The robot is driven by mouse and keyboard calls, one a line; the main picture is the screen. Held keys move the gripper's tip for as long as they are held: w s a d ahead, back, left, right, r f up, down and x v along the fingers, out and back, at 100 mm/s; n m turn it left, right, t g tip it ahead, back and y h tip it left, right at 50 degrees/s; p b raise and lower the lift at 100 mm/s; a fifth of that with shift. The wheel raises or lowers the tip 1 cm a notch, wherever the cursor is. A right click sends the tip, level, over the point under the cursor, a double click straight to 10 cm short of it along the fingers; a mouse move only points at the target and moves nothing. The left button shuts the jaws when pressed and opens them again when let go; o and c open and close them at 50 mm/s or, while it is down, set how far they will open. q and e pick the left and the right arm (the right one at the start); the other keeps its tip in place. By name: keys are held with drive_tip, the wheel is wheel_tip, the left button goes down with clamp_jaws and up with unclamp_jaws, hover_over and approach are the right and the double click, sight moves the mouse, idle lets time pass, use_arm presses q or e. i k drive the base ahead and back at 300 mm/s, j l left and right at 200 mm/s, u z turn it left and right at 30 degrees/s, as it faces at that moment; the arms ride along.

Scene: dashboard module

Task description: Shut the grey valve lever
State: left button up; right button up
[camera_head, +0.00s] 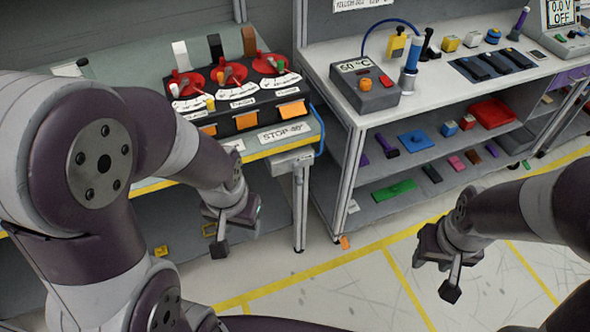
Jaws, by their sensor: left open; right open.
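The black dashboard module (245,122) stands on the left bench, with three red round dials on top: left (187,84), middle (229,74) and right (270,63). Small levers with coloured tips sit on the dials. They are too small for me to tell surely which is the grey valve lever or how far it is turned. A label reading "STOP 45°" (284,132) is on the bench's front edge. My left gripper (232,230) is open and empty, below and in front of the module. My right gripper (446,275) is open and empty over the floor at right, far from the module.
White, black and brown blocks stand behind the dials. A grey box (290,162) hangs at the bench's front corner. The right bench (440,82) carries a "60 °C" unit (365,88) and other items, with loaded shelves below. The yellow-lined floor (340,295) is mostly clear.

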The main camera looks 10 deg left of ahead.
sight(299, 181)
drive_tip(key=l+u, duration=0.1)
drive_tip(key=l, duration=1.2)
drive_tip(key=i, duration=0.05)
